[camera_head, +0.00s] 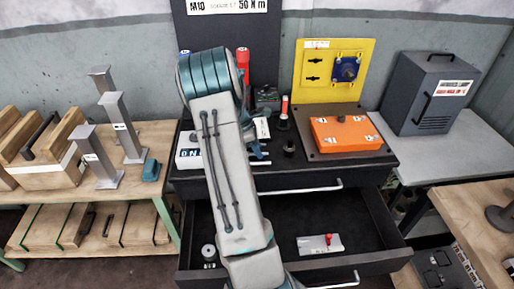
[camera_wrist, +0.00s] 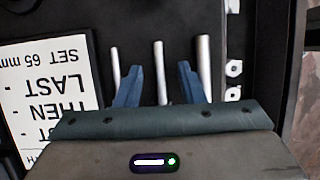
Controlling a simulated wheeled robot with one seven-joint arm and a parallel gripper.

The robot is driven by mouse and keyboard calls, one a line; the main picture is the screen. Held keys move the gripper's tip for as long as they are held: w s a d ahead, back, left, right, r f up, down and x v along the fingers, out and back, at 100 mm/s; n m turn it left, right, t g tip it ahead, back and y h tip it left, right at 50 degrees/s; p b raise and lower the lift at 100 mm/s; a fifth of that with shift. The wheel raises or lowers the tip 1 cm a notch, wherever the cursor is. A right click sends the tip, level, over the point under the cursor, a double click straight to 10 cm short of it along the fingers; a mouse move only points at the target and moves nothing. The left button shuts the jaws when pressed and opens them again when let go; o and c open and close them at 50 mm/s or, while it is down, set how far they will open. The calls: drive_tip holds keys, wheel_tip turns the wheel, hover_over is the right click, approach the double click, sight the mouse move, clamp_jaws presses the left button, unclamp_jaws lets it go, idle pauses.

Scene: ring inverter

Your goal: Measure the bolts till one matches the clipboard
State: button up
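In the wrist view, three pale metal rods, likely the bolts, stand out against a dark surface: a thin left one (camera_wrist: 115,66), a middle one (camera_wrist: 160,72) and a thicker right one (camera_wrist: 204,62). My gripper (camera_wrist: 159,67) is open, with its blue fingers on either side of the middle rod. Whether they touch it I cannot tell. A white printed sheet (camera_wrist: 45,85), perhaps the clipboard, is at the left; its upside-down text includes "SET 65 mm", "LAST" and "THEN". My arm hides most of my gripper and the middle of the cabinet in the head view.
An open drawer (camera_head: 345,215) holds a white item with a red part (camera_head: 320,244). On the cabinet top are an orange box (camera_head: 345,134) and a yellow panel (camera_head: 330,70). A grey cabinet (camera_head: 428,92) stands right; metal posts (camera_head: 122,127) and wooden blocks (camera_head: 45,155) stand left.

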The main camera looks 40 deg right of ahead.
drive_tip(key=b+v, duration=0.1)
drive_tip(key=v, duration=1.2)
drive_tip(key=shift+r, duration=0.4)
